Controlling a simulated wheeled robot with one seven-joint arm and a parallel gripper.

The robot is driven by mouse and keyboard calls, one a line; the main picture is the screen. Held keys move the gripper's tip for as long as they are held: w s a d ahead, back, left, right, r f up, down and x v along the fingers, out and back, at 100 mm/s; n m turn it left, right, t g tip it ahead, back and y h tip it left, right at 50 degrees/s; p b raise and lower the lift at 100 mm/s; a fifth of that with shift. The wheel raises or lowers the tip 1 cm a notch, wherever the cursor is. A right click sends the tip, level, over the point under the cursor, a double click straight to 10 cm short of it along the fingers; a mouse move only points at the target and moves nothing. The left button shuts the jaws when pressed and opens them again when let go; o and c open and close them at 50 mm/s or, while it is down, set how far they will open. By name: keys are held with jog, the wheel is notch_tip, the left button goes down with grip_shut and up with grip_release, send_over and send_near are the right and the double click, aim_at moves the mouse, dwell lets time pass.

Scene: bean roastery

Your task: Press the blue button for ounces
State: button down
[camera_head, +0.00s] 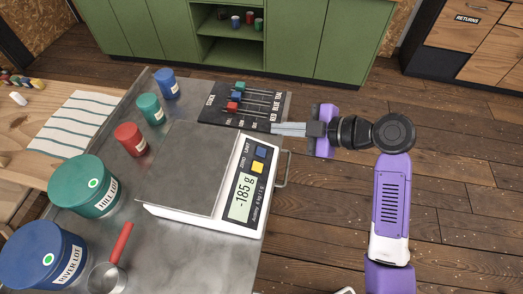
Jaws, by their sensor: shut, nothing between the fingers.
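The white scale (157,208) stands on the metal table, its grey plate (185,165) empty. Its display (242,197) reads -185 g.
The black slider panel (213,115) with coloured knobs sits behind the scale. Blue, green and red cups (131,139) stand left of it. Large green (84,186) and blue (43,254) lidded tins and a red-handled scoop (121,243) are nearer. Open floor lies right of the table.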

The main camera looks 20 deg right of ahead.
jog(key=shift+w+a+f+b, duration=0.35)
jog(key=shift+f+b, duration=0.65)
jog(key=shift+f, duration=0.35)
jog(key=shift+w+a+f+b, duration=0.2)
jog(key=shift+a+f+b, duration=0.2)
jog(key=shift+f+b, duration=0.8)
jog(key=shift+w+a+f+b, duration=0.35)
jog(key=shift+f+b, duration=0.5)
jog(key=shift+f, duration=0.6)
jog(key=shift+a+f+b, duration=0.15)
jog(key=shift+f+b, duration=0.25)
jog(key=shift+b, duration=0.05)
jog(key=shift+w+a+f+b, duration=0.1)
jog(key=shift+f+b, duration=0.3)
jog(key=shift+r, duration=0.1)
jog(key=shift+s+d+r+p, duration=0.2)
jog(key=shift+r+p, duration=0.35)
jog(key=shift+r, duration=0.15)
jog(key=r+p, duration=0.1)
jog(key=d+r+p, duration=0.1)
jog(key=r, duration=0.1)
jog(key=s+r+p, duration=0.1)
jog(key=shift+d+r, duration=0.2)
jog(key=shift+r, duration=0.2)
